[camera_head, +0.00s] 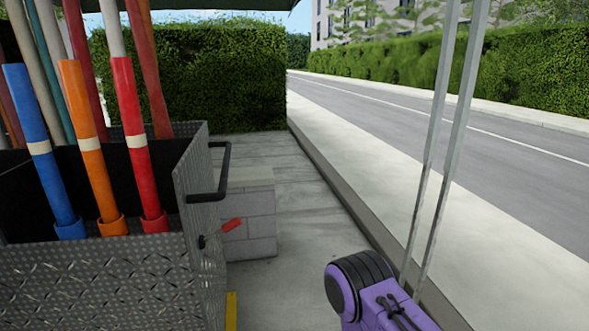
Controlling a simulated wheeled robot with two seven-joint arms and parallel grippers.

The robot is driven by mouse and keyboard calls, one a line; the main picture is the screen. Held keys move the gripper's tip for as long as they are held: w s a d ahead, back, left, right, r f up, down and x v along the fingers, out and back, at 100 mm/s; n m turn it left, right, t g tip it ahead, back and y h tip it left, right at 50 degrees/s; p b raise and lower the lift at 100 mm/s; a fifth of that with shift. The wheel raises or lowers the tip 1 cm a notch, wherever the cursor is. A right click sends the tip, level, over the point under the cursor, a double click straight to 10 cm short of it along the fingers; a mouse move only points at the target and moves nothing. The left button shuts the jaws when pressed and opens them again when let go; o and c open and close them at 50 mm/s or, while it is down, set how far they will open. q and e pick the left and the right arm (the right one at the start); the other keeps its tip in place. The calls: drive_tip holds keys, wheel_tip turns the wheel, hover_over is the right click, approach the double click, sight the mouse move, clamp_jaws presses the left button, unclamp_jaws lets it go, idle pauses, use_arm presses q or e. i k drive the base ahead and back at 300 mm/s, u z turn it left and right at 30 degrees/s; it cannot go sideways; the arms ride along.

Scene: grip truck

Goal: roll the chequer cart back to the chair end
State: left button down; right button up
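The chequer cart (100,285) fills the lower left of the head view. It is a grey diamond-plate box with a dark inside. Blue, orange and red tubes and other poles stand leaning in it. A black bar handle (222,175) sticks out from its right side wall. A small red-tipped lever (231,225) sits below the handle. The cart's wheels are out of the picture. Neither of my grippers shows, and no contact with the cart can be seen. No chair is in view.
A grey block wall (250,225) stands just beyond the cart's right side. Concrete paving (300,235) runs clear along a kerb, with a road (440,125) to the right. A hedge (190,75) closes the back. Two thin metal poles (445,145) rise at the right.

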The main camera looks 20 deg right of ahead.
sight(131, 274)
drive_tip(key=z, duration=0.7)
drive_tip(key=i, duration=0.8)
drive_tip(key=u, duration=0.85)
